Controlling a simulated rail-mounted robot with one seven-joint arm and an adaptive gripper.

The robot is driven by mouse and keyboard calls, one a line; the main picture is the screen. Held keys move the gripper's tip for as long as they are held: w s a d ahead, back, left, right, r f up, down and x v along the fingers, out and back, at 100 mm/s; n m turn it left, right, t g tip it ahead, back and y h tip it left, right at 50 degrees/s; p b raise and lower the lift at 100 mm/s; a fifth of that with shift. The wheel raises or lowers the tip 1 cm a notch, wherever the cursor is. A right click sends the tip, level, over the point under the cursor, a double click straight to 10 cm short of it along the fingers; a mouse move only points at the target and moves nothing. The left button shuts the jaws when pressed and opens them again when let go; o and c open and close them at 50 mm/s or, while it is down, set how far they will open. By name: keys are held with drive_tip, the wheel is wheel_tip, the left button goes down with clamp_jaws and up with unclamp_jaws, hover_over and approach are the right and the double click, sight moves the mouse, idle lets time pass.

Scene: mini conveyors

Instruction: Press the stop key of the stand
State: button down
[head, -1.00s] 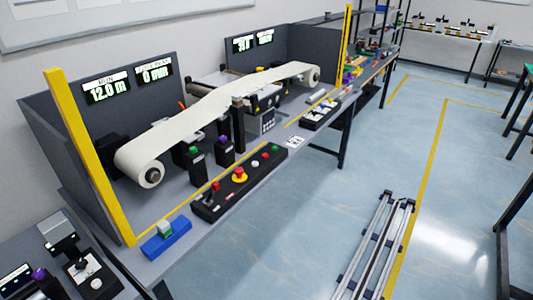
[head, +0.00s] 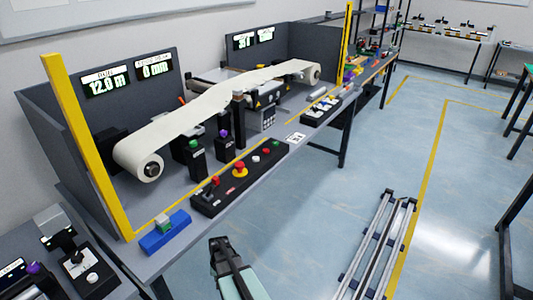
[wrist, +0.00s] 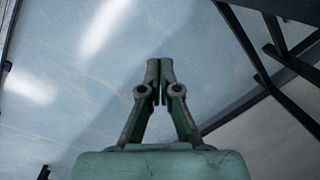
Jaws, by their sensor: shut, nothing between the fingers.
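The stand's black control box (head: 213,203) lies along the front of the grey bench in the head view. It carries a red-topped lever (head: 215,181), a red mushroom knob on a yellow base (head: 239,167), a white button (head: 256,158), a red button (head: 264,150) and a green button (head: 277,143). Labels are too small to read, so I cannot tell which is the stop key. My gripper (head: 218,241) is at the bottom middle, in front of the bench edge and apart from the box. The wrist view shows its fingers (wrist: 160,66) together, empty, over floor.
A white web (head: 195,120) runs between rollers behind the box. Two black posts with a green button (head: 194,145) and a purple button (head: 223,133) stand between. A blue block (head: 165,236) sits left. Rails (head: 375,250) lie on the open floor at right.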

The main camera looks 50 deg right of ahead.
drive_tip(key=w+d+r+m+t+h+b, duration=0.1)
drive_tip(key=w+d+r+m, duration=0.15)
drive_tip(key=d, duration=0.85)
drive_tip(key=w+d+r+m+t+h+b, duration=0.1)
drive_tip(key=w+d+r+m+t, duration=0.2)
drive_tip(key=d, duration=0.8)
drive_tip(key=s+d+r+m+h, duration=0.1)
drive_tip(key=d+r, duration=0.3)
drive_tip(key=d, duration=0.3)
drive_tip(key=s+d+r+h+b, duration=0.1)
drive_tip(key=d+r, duration=0.3)
drive_tip(key=d, duration=0.3)
drive_tip(key=s+d+r+m+h, duration=0.1)
drive_tip(key=d+r, duration=0.3)
drive_tip(key=d, duration=0.3)
drive_tip(key=w+d+r+t+h+p, duration=0.1)
drive_tip(key=d+r+p, duration=0.1)
drive_tip(key=d+r, duration=0.5)
drive_tip(key=d+r+t+p, duration=0.1)
drive_tip(key=d+r+p, duration=0.15)
drive_tip(key=r, duration=0.85)
wheel_tip(320, 180, up, 11)
drive_tip(key=n+t+y+p, duration=0.1)
drive_tip(key=n+t+p, duration=0.1)
drive_tip(key=n+p, duration=0.15)
hover_over(267, 150)
drive_tip(key=m, duration=0.1)
drive_tip(key=shift+a+r+p, duration=0.1)
drive_tip(key=shift+r+p, duration=0.05)
drive_tip(key=shift+p, duration=0.25)
